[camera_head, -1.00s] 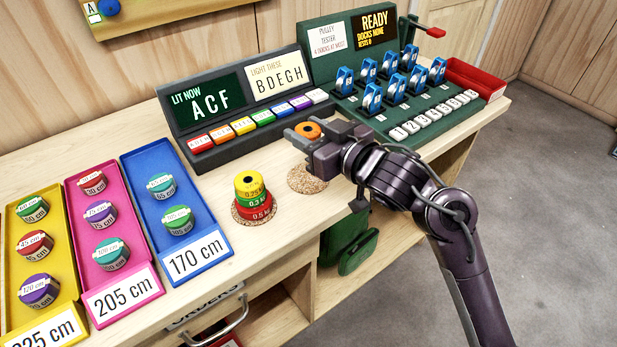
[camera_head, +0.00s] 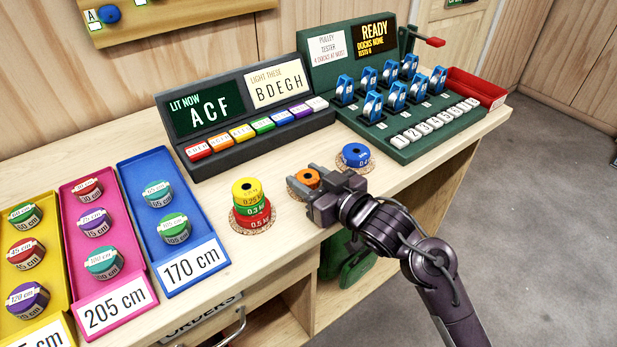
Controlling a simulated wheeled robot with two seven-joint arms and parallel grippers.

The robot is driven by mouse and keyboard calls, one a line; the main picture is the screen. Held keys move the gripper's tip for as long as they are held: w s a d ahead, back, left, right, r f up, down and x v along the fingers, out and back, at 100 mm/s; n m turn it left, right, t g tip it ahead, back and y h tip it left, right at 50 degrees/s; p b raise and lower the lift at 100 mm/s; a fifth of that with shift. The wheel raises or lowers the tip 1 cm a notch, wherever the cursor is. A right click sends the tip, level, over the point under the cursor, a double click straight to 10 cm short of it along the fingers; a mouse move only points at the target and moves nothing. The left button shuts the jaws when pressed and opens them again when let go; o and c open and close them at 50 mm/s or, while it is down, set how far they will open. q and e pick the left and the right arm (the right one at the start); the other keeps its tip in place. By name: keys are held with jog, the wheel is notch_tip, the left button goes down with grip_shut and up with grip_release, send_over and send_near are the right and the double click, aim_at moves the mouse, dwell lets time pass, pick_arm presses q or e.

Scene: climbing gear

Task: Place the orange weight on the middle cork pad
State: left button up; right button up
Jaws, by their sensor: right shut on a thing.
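The orange weight (camera_head: 306,179) is a small disc with a dark centre, held between the fingers of my right gripper (camera_head: 304,184). It is over the middle cork pad (camera_head: 291,191), on it or just above it; I cannot tell if they touch. The gripper and weight hide most of that pad. The left cork pad (camera_head: 238,226) bears a stack of a red, a green and a yellow weight (camera_head: 248,190). The right cork pad (camera_head: 366,169) bears a blue weight (camera_head: 355,154). My left gripper is out of view.
A dark panel (camera_head: 205,160) with coloured keys stands behind the pads. The green pulley tester (camera_head: 400,155) and a red tray (camera_head: 477,86) are at right. Yellow, pink and blue trays (camera_head: 190,250) of discs lie at left. Bare wood lies between stack and blue tray.

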jog(key=o, duration=1.1)
jog(key=shift+f, duration=0.1)
jog(key=shift+r, duration=0.2)
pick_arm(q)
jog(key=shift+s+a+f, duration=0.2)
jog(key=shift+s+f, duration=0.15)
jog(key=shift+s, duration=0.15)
pick_arm(e)
jog(key=v, duration=1.2)
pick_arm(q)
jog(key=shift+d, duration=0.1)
